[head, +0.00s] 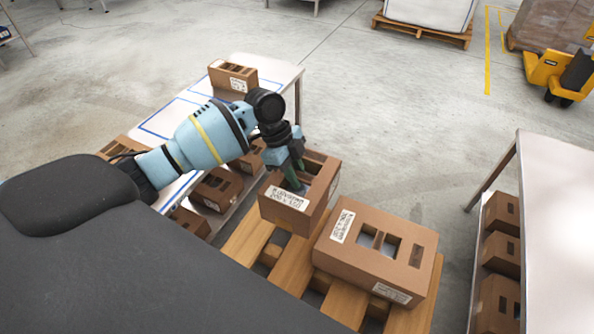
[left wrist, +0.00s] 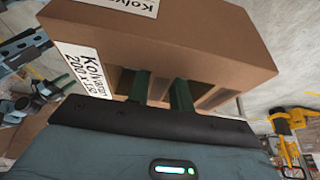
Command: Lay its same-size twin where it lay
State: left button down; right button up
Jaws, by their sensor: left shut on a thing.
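My left gripper (head: 296,180) is shut on a brown cardboard box (head: 318,201), its fingers in the slots on the box's top. The box has a white label reading roughly "Kolvaron 200 x 1…", partly hidden. In the head view it is over the left part of a wooden pallet (head: 247,236); I cannot tell whether it touches the boards. The left wrist view shows the held box (left wrist: 190,42) close up. A larger slotted box (head: 378,262) lies on the pallet to its right. My right gripper is not in view.
A white table (head: 262,66) with blue outlines carries a slotted box (head: 222,76). More boxes (head: 216,190) sit under it. A second table (head: 560,220) stands right, with several boxes (head: 500,252) below. A yellow pallet truck (head: 545,68) is at the back right. Floor between is clear.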

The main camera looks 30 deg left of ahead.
aim_at(296, 191)
pick_arm(q)
jog(key=shift+r, duration=0.1)
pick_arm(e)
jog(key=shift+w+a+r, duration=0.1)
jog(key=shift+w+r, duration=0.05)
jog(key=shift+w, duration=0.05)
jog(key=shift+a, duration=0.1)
pick_arm(q)
jog(key=shift+f, duration=0.2)
jog(key=shift+f, duration=0.7)
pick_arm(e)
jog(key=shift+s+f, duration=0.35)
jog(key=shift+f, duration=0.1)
pick_arm(q)
jog(key=shift+b, duration=0.3)
jog(key=shift+f+b, duration=0.3)
jog(key=shift+f, duration=0.6)
jog(key=shift+f+b, duration=0.65)
jog(key=shift+f, duration=1.1)
notch_tip(296, 191, down, 6)
jog(key=b, duration=0.2)
jog(key=shift+b, duration=0.4)
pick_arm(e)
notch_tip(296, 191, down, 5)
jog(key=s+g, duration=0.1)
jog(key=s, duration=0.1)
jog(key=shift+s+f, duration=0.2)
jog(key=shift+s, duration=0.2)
